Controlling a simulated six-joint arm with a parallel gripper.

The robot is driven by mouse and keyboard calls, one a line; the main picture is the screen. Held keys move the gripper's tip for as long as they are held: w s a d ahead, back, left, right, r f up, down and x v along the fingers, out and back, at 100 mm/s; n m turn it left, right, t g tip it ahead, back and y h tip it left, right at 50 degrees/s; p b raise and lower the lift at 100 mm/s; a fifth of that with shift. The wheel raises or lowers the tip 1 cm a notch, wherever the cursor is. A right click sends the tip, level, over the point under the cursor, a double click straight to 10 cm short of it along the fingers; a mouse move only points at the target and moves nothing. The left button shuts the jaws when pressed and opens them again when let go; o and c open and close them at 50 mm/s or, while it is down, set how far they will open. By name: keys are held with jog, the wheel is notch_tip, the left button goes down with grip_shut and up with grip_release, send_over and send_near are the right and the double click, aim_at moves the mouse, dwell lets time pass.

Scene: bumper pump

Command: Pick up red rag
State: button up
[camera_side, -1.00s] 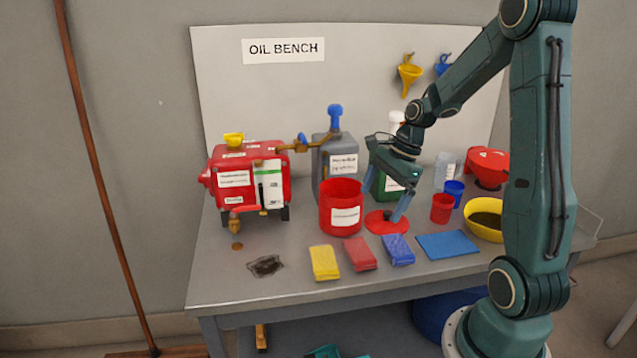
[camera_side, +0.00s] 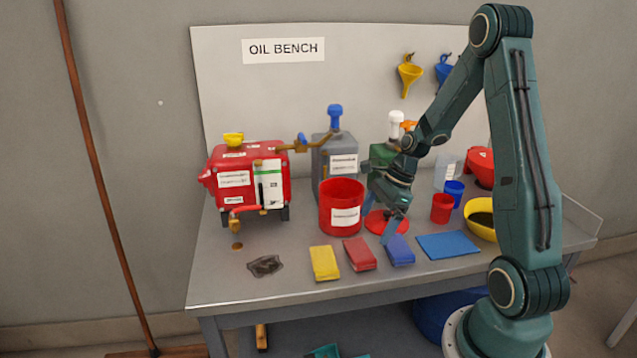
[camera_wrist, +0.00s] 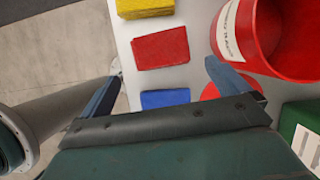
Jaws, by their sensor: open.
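The red rag (camera_side: 359,254) is a folded cloth lying flat on the bench, between the yellow rag (camera_side: 325,263) and the blue rag (camera_side: 399,250). In the wrist view the red rag (camera_wrist: 160,48) lies ahead of the jaws, clear of both fingers. My gripper (camera_side: 393,228) hangs low over the bench, behind the blue rag and to the right of the red rag. In the wrist view my gripper (camera_wrist: 165,80) is open and empty, with its fingers wide apart. The blue rag (camera_wrist: 165,98) is partly hidden by the gripper body.
A large red bucket (camera_side: 341,208) stands just behind the rags. A red disc (camera_side: 376,222) lies by my gripper. A blue mat (camera_side: 448,245), red cup (camera_side: 442,209) and yellow bowl (camera_side: 481,214) are to the right. A dark rag (camera_side: 265,266) lies left, with bare bench around it.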

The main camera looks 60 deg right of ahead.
aim_at(360, 250)
jog(key=shift+x, duration=1.55)
jog(key=shift+f, duration=0.1)
jog(key=shift+x, duration=2.5)
jog(key=shift+c, duration=0.2)
jog(key=c, duration=0.7)
